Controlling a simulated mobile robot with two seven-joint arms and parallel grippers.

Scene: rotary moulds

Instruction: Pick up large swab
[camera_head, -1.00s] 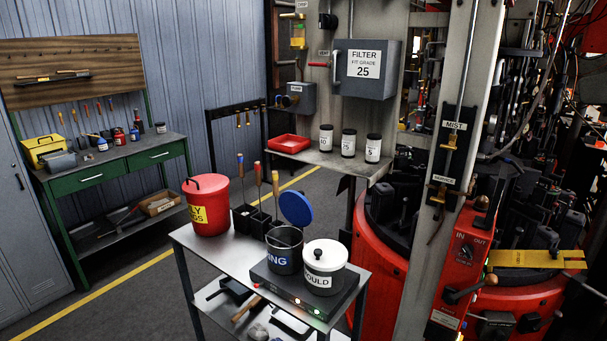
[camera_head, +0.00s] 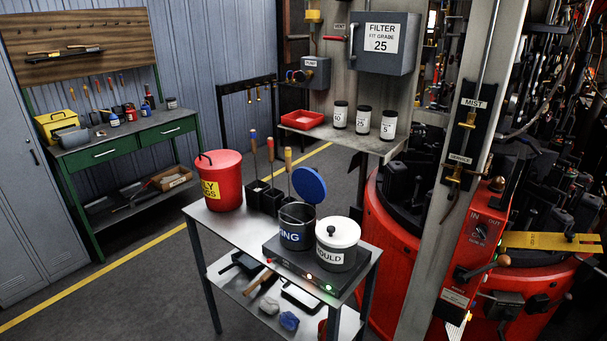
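Three long-handled tools, which look like swabs, stand upright in black holders (camera_head: 265,201) on the metal cart. Neither of my grippers is in view.
The cart (camera_head: 222,231) also bears a red lidded bucket (camera_head: 220,188), an open dark pot (camera_head: 297,235) with a raised blue lid (camera_head: 309,185), and a white-lidded pot (camera_head: 338,256). Red machinery (camera_head: 388,255) stands close at right. Floor (camera_head: 120,285) at left is clear.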

